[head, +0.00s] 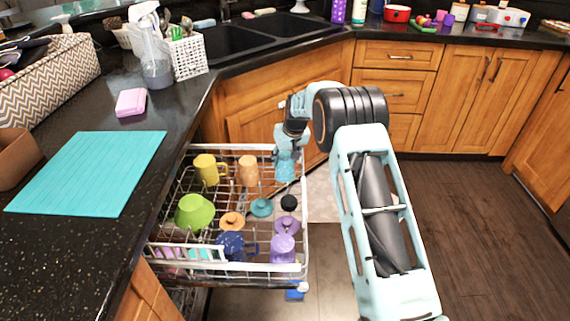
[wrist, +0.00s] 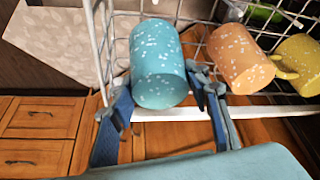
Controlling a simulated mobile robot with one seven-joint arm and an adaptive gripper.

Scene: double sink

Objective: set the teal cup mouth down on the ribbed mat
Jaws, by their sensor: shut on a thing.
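The teal cup (wrist: 158,55), speckled white, is between the two fingers of my gripper (wrist: 163,92) in the wrist view. A smooth closed end faces the wrist camera; its mouth is hidden. In the head view the cup (head: 286,166) hangs below my gripper (head: 290,146) at the rack's far right corner. I cannot tell whether it still touches the rack. The ribbed mat (head: 92,172), flat and turquoise, lies bare on the counter at the left.
The pulled-out dish rack (head: 226,149) holds a yellow mug (head: 209,170), an orange mug (head: 248,172), a green bowl (head: 194,212), a blue mug (head: 231,246), a purple mug (head: 282,248) and several lids. A pink sponge (head: 131,102) and a white basket (head: 188,57) stand beyond the mat.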

